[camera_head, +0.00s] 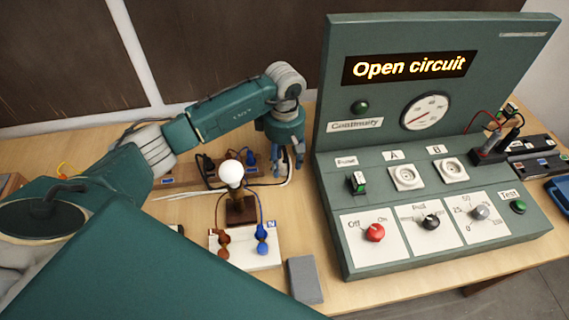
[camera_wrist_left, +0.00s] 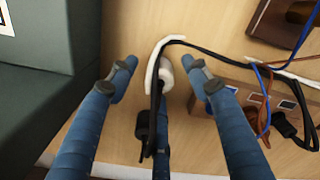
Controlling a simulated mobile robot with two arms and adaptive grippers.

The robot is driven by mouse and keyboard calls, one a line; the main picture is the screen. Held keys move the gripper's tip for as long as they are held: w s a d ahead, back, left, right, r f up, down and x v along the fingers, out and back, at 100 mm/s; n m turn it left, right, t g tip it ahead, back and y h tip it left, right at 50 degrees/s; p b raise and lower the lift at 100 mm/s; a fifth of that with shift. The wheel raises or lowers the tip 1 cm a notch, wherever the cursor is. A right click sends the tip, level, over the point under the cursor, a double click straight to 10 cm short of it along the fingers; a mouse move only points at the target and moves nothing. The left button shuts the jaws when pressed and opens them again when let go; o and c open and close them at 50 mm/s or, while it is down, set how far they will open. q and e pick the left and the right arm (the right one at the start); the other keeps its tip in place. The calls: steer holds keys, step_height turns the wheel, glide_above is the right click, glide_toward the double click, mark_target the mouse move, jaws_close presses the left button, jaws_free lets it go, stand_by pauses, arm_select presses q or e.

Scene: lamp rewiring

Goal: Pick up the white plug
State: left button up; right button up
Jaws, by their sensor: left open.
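My left gripper (camera_head: 287,164) points down at the table behind the lamp, left of the test panel. In the left wrist view its blue fingers (camera_wrist_left: 160,72) are spread open. A white plug-like piece (camera_wrist_left: 165,78) lies on the table between the fingertips, with a clear gap on both sides. A white cord (camera_wrist_left: 151,72) curves beside it, and a black cable runs along it. One finger and the black cable partly cover this white piece. In the head view the gripper hides it, and only a white cord (camera_head: 262,184) shows. My right gripper is not in view.
The green test panel (camera_head: 335,190) reads "Open circuit" and stands close right of the gripper. The bulb (camera_head: 231,173) stands left of it on a wooden post. A power strip (camera_wrist_left: 225,101), a black plug (camera_wrist_left: 144,128) and loose cables lie nearby. A grey block (camera_head: 304,280) lies in front.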

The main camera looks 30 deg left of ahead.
arm_select(q)
jaws_close()
steer(key=shift+r, duration=0.1)
